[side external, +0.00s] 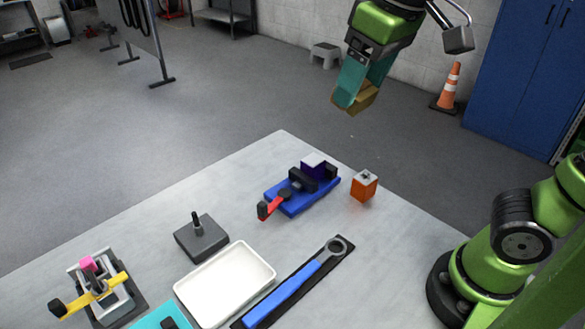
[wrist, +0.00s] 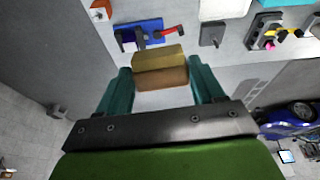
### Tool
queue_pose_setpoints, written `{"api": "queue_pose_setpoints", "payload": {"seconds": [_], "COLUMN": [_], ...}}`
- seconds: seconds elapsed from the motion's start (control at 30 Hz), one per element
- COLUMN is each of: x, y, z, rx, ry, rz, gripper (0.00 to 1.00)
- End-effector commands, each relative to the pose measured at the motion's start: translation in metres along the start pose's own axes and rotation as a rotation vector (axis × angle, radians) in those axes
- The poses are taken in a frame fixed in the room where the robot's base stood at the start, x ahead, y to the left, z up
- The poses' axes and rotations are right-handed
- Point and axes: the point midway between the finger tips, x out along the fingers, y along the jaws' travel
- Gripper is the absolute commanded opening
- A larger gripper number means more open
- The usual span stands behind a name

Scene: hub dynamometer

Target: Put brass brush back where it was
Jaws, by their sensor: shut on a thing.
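The brass brush (side external: 363,99) is a tan-gold block with a browner face. My gripper (side external: 352,93) is shut on it and holds it high in the air, beyond the far corner of the table. In the wrist view the brush (wrist: 160,59) sits between the two teal fingers of my gripper (wrist: 160,77), crosswise to them. It touches nothing else that I can see. Its bristles cannot be made out.
The grey table (side external: 150,225) holds a blue vise-like fixture (side external: 300,194) with a red handle, an orange block (side external: 364,186), a dark block with a post (side external: 201,240), a white tray (side external: 228,282), a blue wrench (side external: 290,292) on a black mat, and a yellow-handled clamp (side external: 98,287).

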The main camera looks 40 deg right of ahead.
Motion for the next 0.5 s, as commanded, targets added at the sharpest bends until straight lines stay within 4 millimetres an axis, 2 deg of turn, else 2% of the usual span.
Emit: {"api": "queue_pose_setpoints", "payload": {"seconds": [0.17,0.2,0.37,0.5], "x": [-0.017,-0.005,0.030,0.069], "y": [-0.021,-0.018,-0.018,-0.018], "z": [0.020,0.023,0.033,0.046], "rx": [-0.035,-0.032,-0.031,-0.031], "ry": [-0.061,-0.074,-0.106,-0.143], "rz": [-0.010,-0.006,-0.006,-0.005], "gripper": [0.39,0.39,0.39,0.39]}}
